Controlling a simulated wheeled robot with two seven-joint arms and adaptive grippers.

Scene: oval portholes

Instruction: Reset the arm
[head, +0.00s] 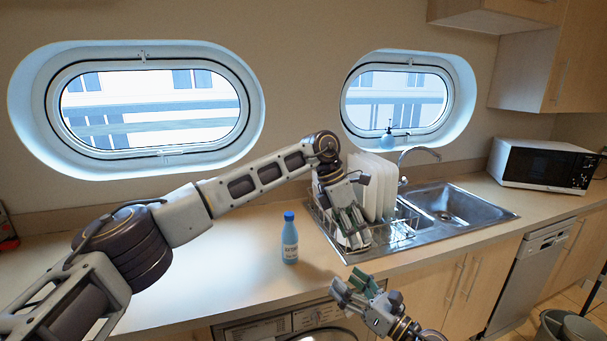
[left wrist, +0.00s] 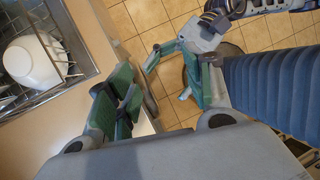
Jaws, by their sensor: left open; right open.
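My left arm (head: 255,178) reaches in from the left across the counter and bends down at the wrist. My left gripper (head: 352,236) points down at the front left of the dish rack, open, with nothing seen between its green fingers. Whether it touches the rack I cannot tell. My right gripper (head: 350,284) is lower, in front of the counter edge, open and empty. In the left wrist view, green-padded fingers show near the middle, above the tiled floor (left wrist: 150,12).
A blue bottle (head: 289,238) stands upright on the counter left of my left gripper. The dish rack (head: 398,236) holds white plates (head: 371,185) beside the sink (head: 447,207). A microwave (head: 543,166) stands at the right. The left counter is clear under my arm.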

